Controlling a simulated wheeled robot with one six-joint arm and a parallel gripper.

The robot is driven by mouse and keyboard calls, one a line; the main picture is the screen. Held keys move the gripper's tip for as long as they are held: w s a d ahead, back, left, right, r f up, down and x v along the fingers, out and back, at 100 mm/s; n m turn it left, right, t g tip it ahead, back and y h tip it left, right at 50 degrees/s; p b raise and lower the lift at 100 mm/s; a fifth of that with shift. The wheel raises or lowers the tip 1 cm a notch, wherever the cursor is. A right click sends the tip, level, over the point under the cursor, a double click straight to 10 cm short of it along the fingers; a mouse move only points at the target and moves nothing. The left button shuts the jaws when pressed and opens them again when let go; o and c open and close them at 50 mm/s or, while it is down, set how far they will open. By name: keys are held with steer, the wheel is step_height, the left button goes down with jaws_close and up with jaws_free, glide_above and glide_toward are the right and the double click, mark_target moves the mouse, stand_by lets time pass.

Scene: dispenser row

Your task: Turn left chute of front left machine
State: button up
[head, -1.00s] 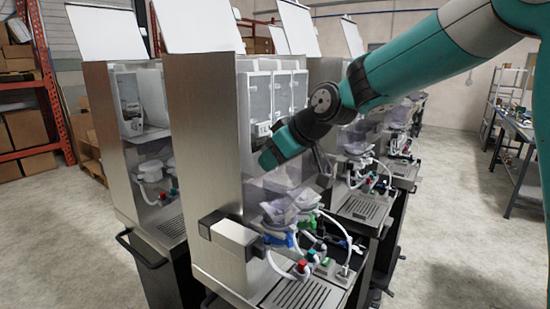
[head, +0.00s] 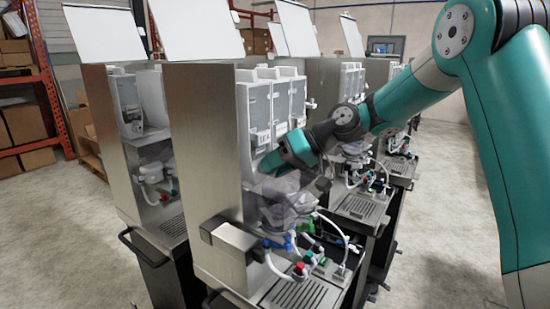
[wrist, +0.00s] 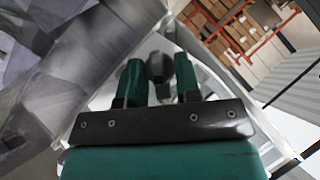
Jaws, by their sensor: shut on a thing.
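The front left machine (head: 200,155) is a tall steel dispenser with white canisters (head: 270,105) in its open front and cloudy clear parts below them. In the wrist view, my gripper (wrist: 158,72) has its two green fingers on either side of a dark rounded part, the left chute (wrist: 156,67), and is shut on it. In the head view, my teal gripper body reaches in front of the canisters. The fingertips and the chute are hidden there, so I cannot tell the chute's angle.
Below are mixing bowls with blue and green fittings (head: 280,243), white hoses and a drip tray (head: 300,294). Another machine (head: 110,150) stands close on the left, and more stand behind on the right. The floor at right is clear.

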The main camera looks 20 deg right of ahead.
steer(key=m+y+p, duration=0.1)
steer(key=m+g+y+p, duration=0.1)
steer(key=y, duration=0.1)
steer(key=shift+w+d+f, duration=0.15)
steer(key=shift+m+y, duration=0.3)
stand_by(0.5)
steer(key=o, duration=0.6)
